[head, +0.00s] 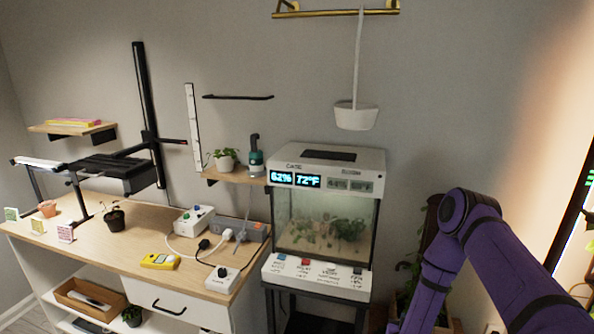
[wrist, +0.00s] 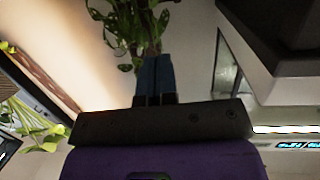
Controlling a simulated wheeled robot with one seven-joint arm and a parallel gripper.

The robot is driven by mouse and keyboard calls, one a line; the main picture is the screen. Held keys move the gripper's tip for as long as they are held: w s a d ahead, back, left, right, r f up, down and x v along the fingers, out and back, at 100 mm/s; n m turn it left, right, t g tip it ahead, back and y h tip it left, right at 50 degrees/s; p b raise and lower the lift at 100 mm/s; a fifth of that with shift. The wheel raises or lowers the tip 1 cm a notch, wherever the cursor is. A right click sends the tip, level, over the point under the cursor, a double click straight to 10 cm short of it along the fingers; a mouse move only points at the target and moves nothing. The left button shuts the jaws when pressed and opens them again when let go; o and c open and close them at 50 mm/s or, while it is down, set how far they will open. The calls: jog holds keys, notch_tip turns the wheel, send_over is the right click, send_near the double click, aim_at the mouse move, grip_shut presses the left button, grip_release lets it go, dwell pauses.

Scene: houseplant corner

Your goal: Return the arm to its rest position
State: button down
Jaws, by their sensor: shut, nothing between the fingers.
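My arm shows in the head view as purple links at the lower right, in front of a plant by the wall. The gripper end is out of that view, below the frame. In the wrist view my gripper (wrist: 154,78) is shut, its two dark fingers together with nothing between them. Beyond the fingertips are green leaves and a stem of a plant (wrist: 135,25), and I cannot tell how near they are.
A glass terrarium cabinet (head: 325,228) with a lit display stands left of my arm. A wooden bench (head: 120,245) with a yellow meter (head: 160,261) and power boxes is at the left. A white pot (head: 356,116) hangs above. A bright panel edge (head: 570,215) is at the right.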

jog(key=w+a+r+n+g+y, duration=0.15)
jog(key=w+r, duration=0.25)
jog(key=r, duration=0.5)
jog(key=w+r+y, duration=0.2)
jog(key=w+r, duration=0.2)
jog(key=r, duration=0.4)
jog(key=s+a+r+n+g+y, duration=0.1)
jog(key=s+r, duration=0.1)
jog(key=r, duration=0.8)
jog(key=s+a+r+n+g+y, duration=0.1)
jog(key=s+r, duration=0.1)
jog(key=r, duration=0.8)
jog(key=s+r+g, duration=0.3)
jog(key=s+r, duration=1.1)
jog(key=s, duration=0.3)
jog(key=s+r+g, duration=0.1)
jog(key=s+r, duration=0.1)
jog(key=s, duration=0.8)
jog(key=s+r+g, duration=0.2)
jog(key=s, duration=0.9)
jog(key=shift+d+r+n, duration=0.25)
jog(key=shift+d+n, duration=0.2)
